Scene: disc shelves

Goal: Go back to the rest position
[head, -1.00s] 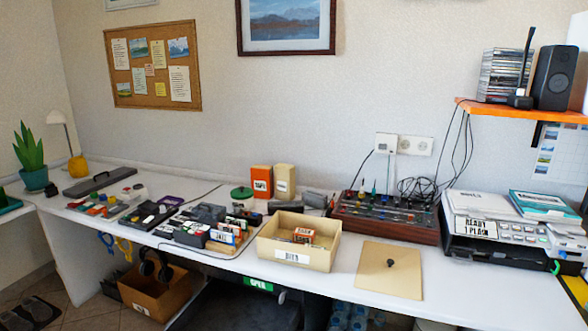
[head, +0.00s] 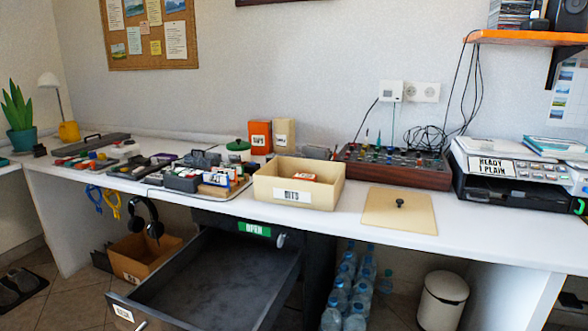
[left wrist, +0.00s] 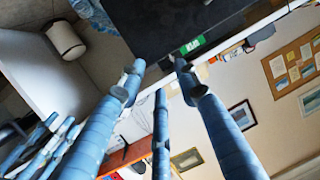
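My left gripper (left wrist: 160,78) shows in the left wrist view, its blue jointed fingers spread apart with nothing between them. More blue jointed fingers (left wrist: 45,145) show at the lower left of that view, apparently my right gripper; whether they are open or shut is unclear. Neither gripper shows in the head view. In the left wrist view, the dark cabinet with a green label (left wrist: 193,45) lies beyond the left fingertips.
An empty grey drawer (head: 215,275) stands pulled out below the white desk (head: 330,222). An open tan box (head: 297,195) and a flat lid (head: 400,218) sit on the desk. Bottles (head: 350,290) and a white bin (head: 442,300) stand underneath.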

